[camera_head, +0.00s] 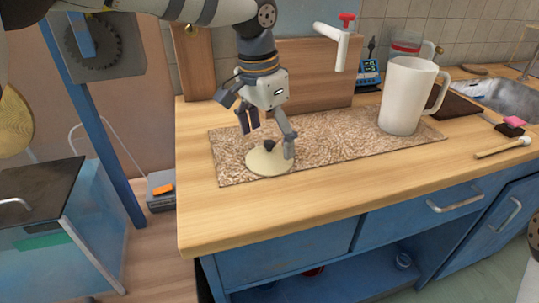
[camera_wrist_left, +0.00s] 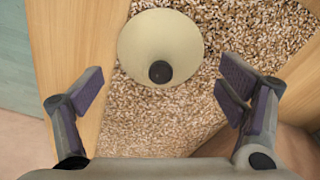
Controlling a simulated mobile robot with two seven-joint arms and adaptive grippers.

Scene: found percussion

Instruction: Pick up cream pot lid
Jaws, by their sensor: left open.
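The cream pot lid (camera_head: 268,163) is a round, pale disc with a dark knob on top. It lies knob up on the brown speckled mat (camera_head: 335,149), near the mat's left front edge. My left gripper (camera_head: 268,134) is open above the lid, with its fingers spread and one finger in front of the lid's right part in the head view. In the left wrist view the lid (camera_wrist_left: 160,42) shows ahead of my open left gripper (camera_wrist_left: 165,90), with the knob towards the gripper. Nothing is between the fingers. My right gripper does not show.
A white pitcher (camera_head: 402,97) stands on the right part of the mat. A wooden board (camera_head: 317,75) stands upright behind it. The wooden counter (camera_head: 215,220) is clear in front of the mat.

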